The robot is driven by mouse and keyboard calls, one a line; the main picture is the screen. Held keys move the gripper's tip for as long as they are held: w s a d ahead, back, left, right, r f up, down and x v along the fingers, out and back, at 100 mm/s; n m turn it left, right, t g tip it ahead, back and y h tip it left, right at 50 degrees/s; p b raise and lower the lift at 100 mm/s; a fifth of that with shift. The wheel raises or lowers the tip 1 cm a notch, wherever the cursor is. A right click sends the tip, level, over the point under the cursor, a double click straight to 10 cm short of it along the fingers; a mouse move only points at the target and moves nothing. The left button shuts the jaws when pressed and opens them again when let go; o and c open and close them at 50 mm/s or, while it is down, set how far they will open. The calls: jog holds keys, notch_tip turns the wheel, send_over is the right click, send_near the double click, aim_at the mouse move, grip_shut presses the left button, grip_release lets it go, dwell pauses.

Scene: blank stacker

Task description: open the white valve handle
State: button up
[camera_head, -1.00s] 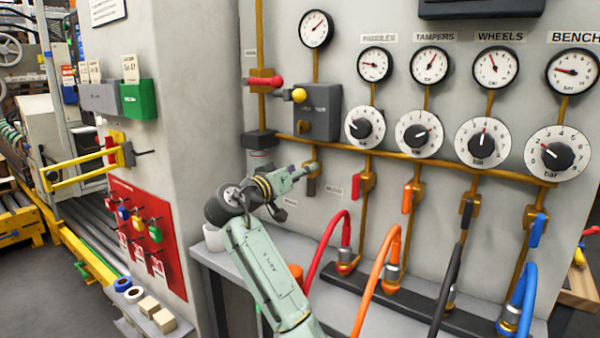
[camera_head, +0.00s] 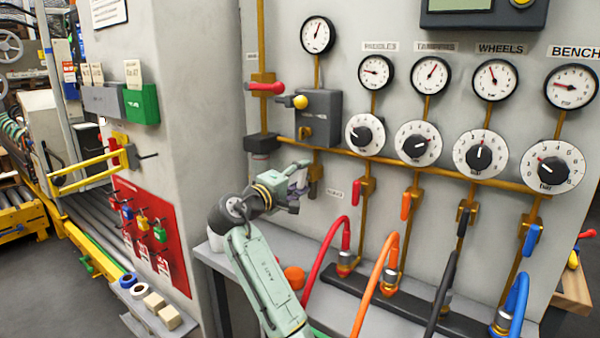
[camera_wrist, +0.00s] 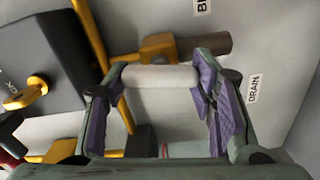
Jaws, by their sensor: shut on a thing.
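The white valve handle (camera_wrist: 150,77) is a pale cylinder lying crosswise in the wrist view, beside a brass fitting and pipe (camera_wrist: 158,46). My gripper (camera_wrist: 160,78) has purple-lined fingers at both ends of the handle and is shut on it. In the head view my gripper (camera_head: 298,178) is at the wall panel, below the horizontal brass pipe and left of the red valve. The handle cannot be made out clearly there, behind the fingers.
A DRAIN label (camera_wrist: 255,88) is right of the gripper. A grey box with a yellow knob (camera_head: 300,102) is above it. Red (camera_head: 335,250) and orange (camera_head: 375,280) hoses rise to the right. A grey bench (camera_head: 235,256) is below.

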jog(key=shift+n+p, duration=0.55)
jog(key=shift+n, duration=0.55)
jog(key=o, duration=1.2)
jog(key=shift+c, duration=0.2)
jog(key=v, duration=1.2)
